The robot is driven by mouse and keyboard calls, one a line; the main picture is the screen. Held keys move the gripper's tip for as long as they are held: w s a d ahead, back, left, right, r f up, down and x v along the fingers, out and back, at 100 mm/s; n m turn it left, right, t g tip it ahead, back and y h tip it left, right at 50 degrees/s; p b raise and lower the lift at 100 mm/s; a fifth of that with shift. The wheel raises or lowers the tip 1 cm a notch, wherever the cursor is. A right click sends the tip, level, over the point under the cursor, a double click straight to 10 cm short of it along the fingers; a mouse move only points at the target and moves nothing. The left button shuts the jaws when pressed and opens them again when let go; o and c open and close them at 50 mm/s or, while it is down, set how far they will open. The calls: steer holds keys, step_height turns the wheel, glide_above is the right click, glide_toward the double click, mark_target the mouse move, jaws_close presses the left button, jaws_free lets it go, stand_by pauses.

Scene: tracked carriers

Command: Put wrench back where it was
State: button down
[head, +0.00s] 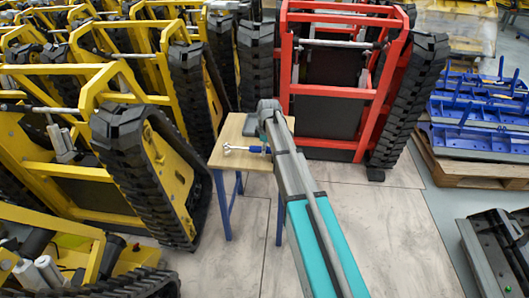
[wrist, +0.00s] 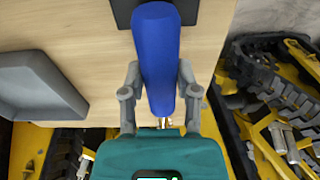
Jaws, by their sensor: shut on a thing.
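In the wrist view my gripper (wrist: 160,78) is shut on a long blue handle, which I take to be the wrench (wrist: 157,45). One grey finger is on each side of it, and a bit of bright metal shows below, near my palm. In the head view a tool with a pale metal shaft and blue parts (head: 242,149) shows over the small wooden table (head: 226,158), beside my arm. My arm hides the gripper there. A black patch (wrist: 190,11) lies by the far end of the handle. I cannot tell whether the handle touches the table.
A grey tray (wrist: 36,88) is on the table at the left in the wrist view. Yellow tracked carriers (head: 150,165) crowd the left, and a red one (head: 330,90) stands behind the table. Blue parts on a pallet (head: 470,170) are at the right.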

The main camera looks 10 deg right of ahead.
steer(key=shift+c, duration=1.8)
jaws_free()
steer(key=shift+r, duration=0.1)
step_height(320, 180, up, 12)
steer(key=d+p, duration=0.1)
steer(key=p, duration=1.1)
steer(key=shift+s, duration=0.15)
